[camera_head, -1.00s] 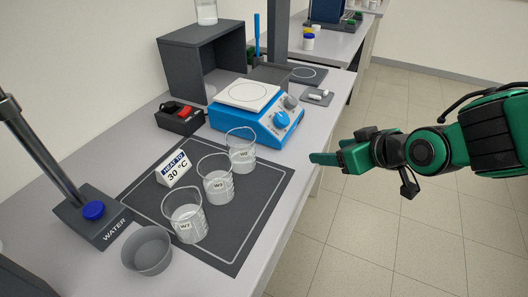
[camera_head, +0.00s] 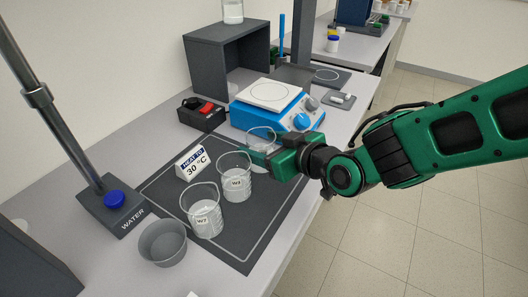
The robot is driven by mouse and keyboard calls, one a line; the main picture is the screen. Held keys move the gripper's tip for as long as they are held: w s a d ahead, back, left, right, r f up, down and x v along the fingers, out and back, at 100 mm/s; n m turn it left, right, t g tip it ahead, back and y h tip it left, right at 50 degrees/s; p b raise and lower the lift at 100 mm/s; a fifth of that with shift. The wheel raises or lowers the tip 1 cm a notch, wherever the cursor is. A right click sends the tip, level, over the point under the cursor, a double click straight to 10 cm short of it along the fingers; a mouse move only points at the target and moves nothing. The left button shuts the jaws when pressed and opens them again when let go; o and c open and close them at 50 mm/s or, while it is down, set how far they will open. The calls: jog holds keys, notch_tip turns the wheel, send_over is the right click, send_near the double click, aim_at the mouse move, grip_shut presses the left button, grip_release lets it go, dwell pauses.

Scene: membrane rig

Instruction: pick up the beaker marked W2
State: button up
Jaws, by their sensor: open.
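Three clear glass beakers with white-labelled fronts stand in a row on the dark mat (camera_head: 240,240). The back beaker (camera_head: 261,134) is partly hidden by my gripper, and its label does not show now; in the earlier picture that label is small and looks like W2. The middle beaker (camera_head: 235,172) has a small label that I cannot read surely. The front beaker (camera_head: 204,212) has a label like W7. My gripper (camera_head: 262,161) is open and level at the back beaker, overlapping its lower part. I cannot tell whether the fingers are around the beaker or touching it.
A blue hotplate (camera_head: 268,108) stands just behind the back beaker. A "HEAT TO 30 °C" sign (camera_head: 192,163) stands left of the row. A grey bowl (camera_head: 163,245) and the WATER stand (camera_head: 117,208) are at the front left. The bench's right edge lies beneath my arm.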

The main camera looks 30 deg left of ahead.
aim_at(254, 142)
jog(key=x, duration=0.5)
jog(key=shift+w+d+f, duration=0.1)
jog(key=shift+d+f, duration=0.05)
jog(key=c, duration=1)
